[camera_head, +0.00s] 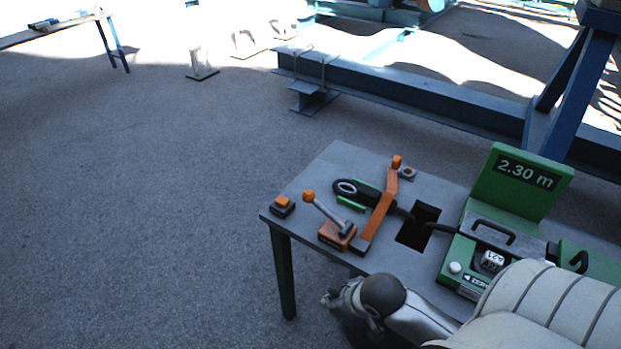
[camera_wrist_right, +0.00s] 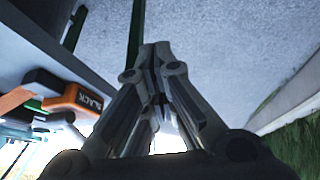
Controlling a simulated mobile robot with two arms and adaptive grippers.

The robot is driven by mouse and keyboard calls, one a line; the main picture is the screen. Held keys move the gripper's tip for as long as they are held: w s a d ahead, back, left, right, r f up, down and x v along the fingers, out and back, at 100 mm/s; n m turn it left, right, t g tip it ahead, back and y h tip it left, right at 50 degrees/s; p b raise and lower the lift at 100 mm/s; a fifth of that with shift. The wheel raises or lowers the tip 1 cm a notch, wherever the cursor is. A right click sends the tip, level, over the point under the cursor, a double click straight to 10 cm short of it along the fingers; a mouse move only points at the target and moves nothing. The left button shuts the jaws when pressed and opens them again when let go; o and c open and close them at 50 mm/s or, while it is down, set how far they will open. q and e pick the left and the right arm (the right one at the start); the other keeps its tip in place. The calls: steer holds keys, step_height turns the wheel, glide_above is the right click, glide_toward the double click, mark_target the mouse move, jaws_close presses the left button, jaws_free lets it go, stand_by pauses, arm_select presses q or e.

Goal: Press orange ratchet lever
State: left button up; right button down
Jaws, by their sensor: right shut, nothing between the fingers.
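A grey lever with an orange ball knob (camera_head: 308,196) rises at a tilt from an orange base block (camera_head: 336,234) at the table's front left. A longer orange arm (camera_head: 380,214) with an orange knob at its upper end stands just right of it. I cannot tell for certain which is the ratchet lever. My right gripper (camera_head: 333,298) is beyond the table's front edge, below and apart from both levers. In the right wrist view my right gripper (camera_wrist_right: 155,50) is shut and empty, and an orange block with partly readable lettering (camera_wrist_right: 82,98) shows at left. My left gripper is not in view.
The grey table (camera_head: 320,175) also carries an orange-topped button (camera_head: 283,204), a dark cable loop (camera_head: 352,188) and a green unit with a "2.30 m" display (camera_head: 525,176). A rectangular slot (camera_head: 418,226) opens in its top. Blue steel beams (camera_head: 420,95) lie behind.

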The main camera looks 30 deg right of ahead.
steer(key=w+d+r+n+t+y, duration=0.1)
steer(key=w+d+r+t, duration=0.1)
steer(key=w+d+r, duration=0.4)
steer(key=w+d+r+t, duration=0.2)
steer(key=w+d+r, duration=0.5)
steer(key=w+r, duration=0.5)
step_height(320, 180, up, 2)
steer(key=shift+r+n+t+y, duration=0.25)
steer(key=shift+n+t+y, duration=0.15)
steer(key=p, duration=0.3)
glide_above(310, 196)
step_height(310, 196, down, 9)
steer(key=shift+s+a+r, duration=0.1)
steer(key=shift+s, duration=0.05)
steer(key=shift+f, duration=0.65)
